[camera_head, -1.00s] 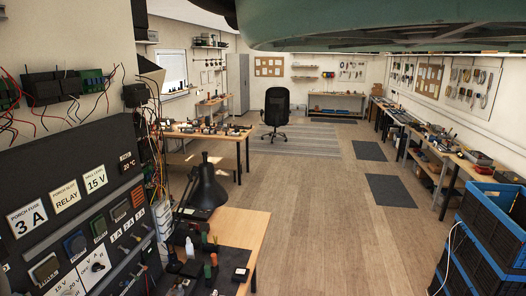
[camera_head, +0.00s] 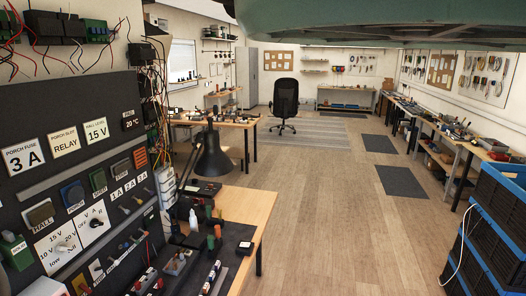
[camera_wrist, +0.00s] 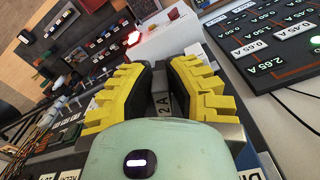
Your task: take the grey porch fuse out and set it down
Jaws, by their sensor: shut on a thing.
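My gripper (camera_wrist: 161,78) shows in the wrist view with its yellow-ridged fingers closed on a dark grey block (camera_wrist: 163,106) marked "2 A". Most of the block is hidden between the fingers and by the wrist, so I cannot tell whether it sits in a socket or hangs free. In the head view, the dark wiring panel (camera_head: 75,107) fills the left side, with a white "PORCH FUSE 3 A" label (camera_head: 24,157) at its left. Small labels reading 1 A, 2 A and 3 A (camera_head: 129,187) are lower right on the panel. My gripper is not in the head view.
A wooden bench with a black mat (camera_head: 238,236), a black lamp (camera_head: 213,158) and small tools stands right of the panel. In the wrist view, a dark board with ampere labels (camera_wrist: 262,48) is at right, near a white box (camera_wrist: 168,40). The floor (camera_head: 325,200) is open.

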